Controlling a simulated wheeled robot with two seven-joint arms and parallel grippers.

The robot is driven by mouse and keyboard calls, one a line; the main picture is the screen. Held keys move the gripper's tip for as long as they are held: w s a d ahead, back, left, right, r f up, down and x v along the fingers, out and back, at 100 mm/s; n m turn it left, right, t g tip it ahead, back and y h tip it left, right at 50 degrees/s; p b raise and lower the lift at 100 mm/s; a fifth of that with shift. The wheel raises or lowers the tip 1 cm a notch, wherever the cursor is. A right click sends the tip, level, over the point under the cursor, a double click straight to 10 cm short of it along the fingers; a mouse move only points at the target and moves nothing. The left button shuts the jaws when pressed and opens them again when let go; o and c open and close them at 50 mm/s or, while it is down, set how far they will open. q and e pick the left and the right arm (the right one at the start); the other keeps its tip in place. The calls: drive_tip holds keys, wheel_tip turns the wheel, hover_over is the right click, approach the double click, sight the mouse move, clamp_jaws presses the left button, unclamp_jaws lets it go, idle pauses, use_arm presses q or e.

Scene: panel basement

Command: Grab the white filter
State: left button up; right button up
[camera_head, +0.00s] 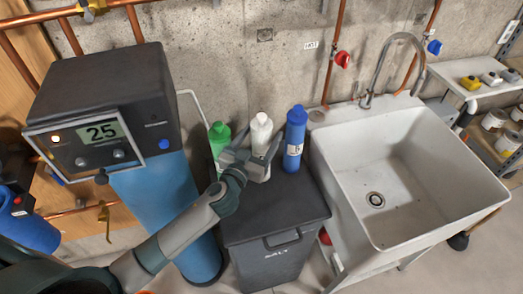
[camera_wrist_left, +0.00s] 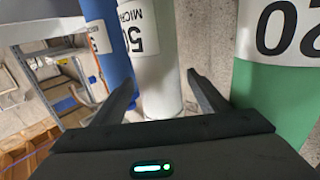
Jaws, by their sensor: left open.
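The white filter (camera_head: 261,130) stands upright on the dark salt bin's lid, between a green filter (camera_head: 218,138) and a blue filter (camera_head: 295,135). My left gripper (camera_head: 251,155) is open in front of the white filter, hiding part of its lower body. In the left wrist view, the white filter (camera_wrist_left: 158,75) shows between the two spread fingers of the left gripper (camera_wrist_left: 160,88). I cannot tell how deep it sits between them. The blue filter (camera_wrist_left: 108,35) is by the left finger and the green filter (camera_wrist_left: 270,100) is to the right. My right gripper is not in view.
The salt bin (camera_head: 268,262) carries the filters. A water softener (camera_head: 105,90) with a display stands left, a white sink (camera_head: 340,165) right. A concrete wall (camera_head: 262,75) is close behind. The lid's front is clear apart from my arm.

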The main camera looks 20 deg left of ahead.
sight(263, 122)
use_arm(q)
clamp_jaws()
drive_tip(key=shift+r, duration=0.15)
idle(0.4)
drive_tip(key=shift+s+d+r+b, duration=0.1)
drive_tip(key=shift+r+b, duration=0.05)
drive_tip(key=shift+b, duration=0.2)
drive_tip(key=r, duration=0.2)
drive_tip(key=r+b, duration=0.1)
drive_tip(key=r, duration=0.3)
drive_tip(key=shift+s+d+r, duration=0.1)
drive_tip(key=shift+s+d, duration=0.2)
drive_tip(key=shift+s, duration=0.05)
drive_tip(key=s+d+b, duration=0.5)
drive_tip(key=s+d, duration=0.5)
drive_tip(key=s, duration=0.5)
drive_tip(key=shift+s+d+r+b, duration=0.15)
drive_tip(key=shift+s+d+b, duration=0.05)
drive_tip(key=shift+s+b, duration=0.15)
